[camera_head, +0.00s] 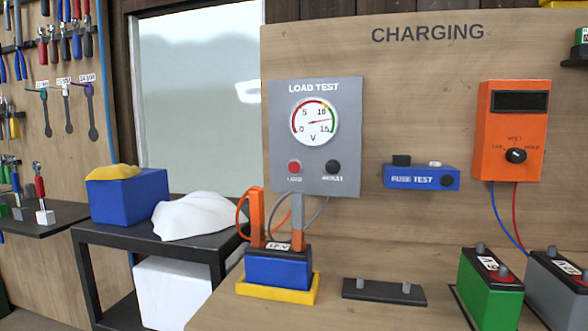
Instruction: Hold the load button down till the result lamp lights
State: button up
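The grey load tester panel (284,132), marked LOAD TEST, is on the wooden board. Its round gauge (314,130) is marked in V, and the needle points right toward the green band. The red load button (294,167) is below the gauge at the left; nothing touches it in view. The round result lamp (333,166) beside it is dark, not lit. My gripper is not in view.
A blue fuse tester (421,177) and an orange meter (512,130) are on the board to the right. A green battery (488,291) and a grey battery (556,293) stand at the bench's right. A black empty holder (384,291) lies between. A dark side table (150,243) stands left.

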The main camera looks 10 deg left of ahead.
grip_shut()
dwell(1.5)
